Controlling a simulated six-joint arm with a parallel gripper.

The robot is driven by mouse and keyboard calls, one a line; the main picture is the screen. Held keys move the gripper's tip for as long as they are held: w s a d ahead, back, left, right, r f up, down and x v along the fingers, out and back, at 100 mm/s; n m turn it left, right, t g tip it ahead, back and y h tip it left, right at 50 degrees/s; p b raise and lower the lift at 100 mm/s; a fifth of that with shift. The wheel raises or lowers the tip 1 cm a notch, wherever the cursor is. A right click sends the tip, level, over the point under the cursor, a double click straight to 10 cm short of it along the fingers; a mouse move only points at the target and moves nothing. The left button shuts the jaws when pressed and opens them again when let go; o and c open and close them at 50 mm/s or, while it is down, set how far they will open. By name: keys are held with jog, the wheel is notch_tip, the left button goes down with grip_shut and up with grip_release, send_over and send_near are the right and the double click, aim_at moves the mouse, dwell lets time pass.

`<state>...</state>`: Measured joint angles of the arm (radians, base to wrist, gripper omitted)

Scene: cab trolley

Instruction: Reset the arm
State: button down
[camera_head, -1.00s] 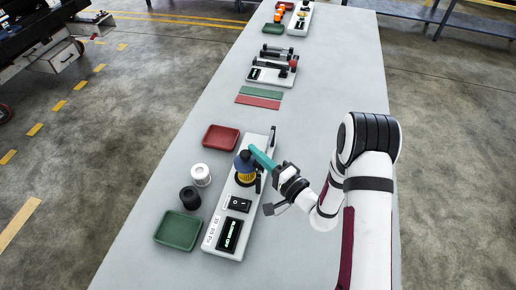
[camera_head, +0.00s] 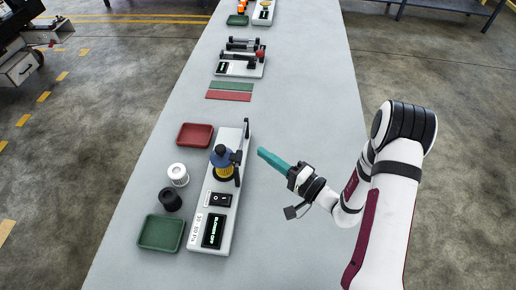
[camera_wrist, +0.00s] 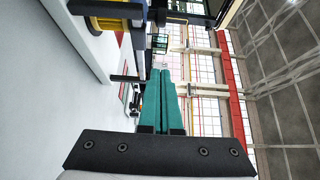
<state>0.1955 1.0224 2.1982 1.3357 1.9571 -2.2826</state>
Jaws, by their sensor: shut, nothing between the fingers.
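My gripper (camera_head: 263,153) has teal fingers, shut with nothing between them. In the head view it is held to the right of the white device base (camera_head: 237,190), apart from it, with the fingers pointing to the upper left. In the wrist view the teal fingers (camera_wrist: 162,95) lie side by side, pressed together. The device carries a blue-topped part with a yellow band (camera_head: 223,163), a black switch (camera_head: 221,199) and a small display (camera_head: 213,231) with green text too small to read surely.
Left of the device are a red tray (camera_head: 195,135), a white cylinder (camera_head: 178,174), a black cylinder (camera_head: 170,198) and a green tray (camera_head: 161,233). Red (camera_head: 229,95) and green strips (camera_head: 232,86) and another device (camera_head: 241,66) lie farther up the table.

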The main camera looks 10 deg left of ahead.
dwell(0.4)
jog(key=s+a+r+n+g, duration=0.2)
jog(key=s+r+n+g, duration=0.1)
jog(key=s+r+g, duration=0.4)
jog(key=s+a+r+n+g, duration=0.25)
jog(key=s+r+g, duration=0.3)
jog(key=s, duration=0.45)
jog(key=s+d+f+m+t+h, duration=0.1)
jog(key=s+d+m+h, duration=0.3)
jog(key=s+d+h, duration=0.6)
jog(key=d+t+h, duration=0.1)
jog(key=d+h, duration=0.2)
jog(key=d, duration=0.1)
jog(key=shift+f, duration=0.35)
